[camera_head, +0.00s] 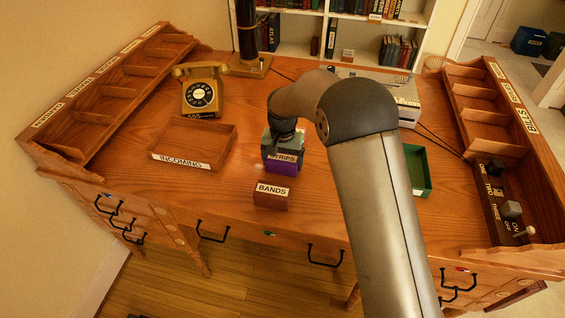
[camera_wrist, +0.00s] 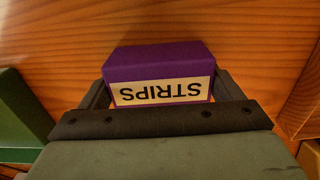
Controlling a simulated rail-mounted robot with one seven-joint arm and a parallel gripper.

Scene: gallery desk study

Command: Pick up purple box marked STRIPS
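The purple box marked STRIPS (camera_head: 282,166) is near the middle of the desk in the head view, with my gripper (camera_head: 284,143) over it and covering its upper part. In the wrist view the purple box (camera_wrist: 158,63) lies between the two fingers of my gripper (camera_wrist: 160,90), its pale label upside down in the picture. One finger is close along each side of the box. I cannot tell whether they press on it. The box's underside is hidden, and no clear gap shows between it and the desk.
A brown BANDS box (camera_head: 271,194) stands just in front. An open INCOMING tray (camera_head: 181,163) and a yellow telephone (camera_head: 200,93) are to the left. A green tray (camera_head: 417,170) is right, partly behind my arm. Pigeonhole shelves line both desk sides. Bare desk lies around the BANDS box.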

